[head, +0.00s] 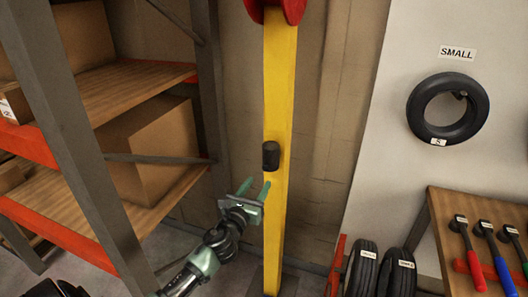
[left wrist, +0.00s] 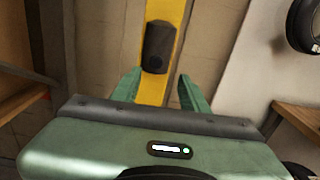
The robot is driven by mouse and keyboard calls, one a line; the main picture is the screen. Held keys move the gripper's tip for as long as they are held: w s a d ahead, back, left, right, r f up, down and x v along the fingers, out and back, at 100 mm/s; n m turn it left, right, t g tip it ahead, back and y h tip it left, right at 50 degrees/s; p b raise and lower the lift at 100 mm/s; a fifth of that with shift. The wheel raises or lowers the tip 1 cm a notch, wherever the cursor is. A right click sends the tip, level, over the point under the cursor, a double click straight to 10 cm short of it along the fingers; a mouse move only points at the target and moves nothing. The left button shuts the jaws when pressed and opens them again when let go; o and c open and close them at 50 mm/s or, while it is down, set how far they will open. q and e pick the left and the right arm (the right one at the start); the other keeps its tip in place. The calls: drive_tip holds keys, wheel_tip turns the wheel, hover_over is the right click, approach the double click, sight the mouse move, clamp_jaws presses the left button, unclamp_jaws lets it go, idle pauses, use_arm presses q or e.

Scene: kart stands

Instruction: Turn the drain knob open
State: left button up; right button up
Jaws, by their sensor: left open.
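A dark knob (head: 270,155) sits on the front of a yellow post (head: 280,80); I take it for the drain knob. My left gripper (head: 256,189) is open, a little below and to the left of the knob in the head view. In the left wrist view the knob (left wrist: 158,46) lies beyond the open green fingers (left wrist: 158,88), apart from them. The fingers are on either side of the yellow post's line (left wrist: 154,88), and nothing is between them but the view of the post. My right gripper is not in view.
A shelf rack (head: 83,180) with cardboard boxes (head: 152,150) stands at the left. A red part (head: 275,8) tops the post. At the right are a wall tyre (head: 447,109), standing tyres (head: 362,270) and a wooden bench (head: 445,225) with several tools.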

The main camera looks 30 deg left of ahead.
sight(265, 169)
use_arm(q)
drive_tip(key=x, duration=0.8)
drive_tip(key=shift+a+r, duration=0.1)
drive_tip(key=shift+a, duration=0.2)
drive_tip(key=shift+s, duration=0.1)
clamp_jaws()
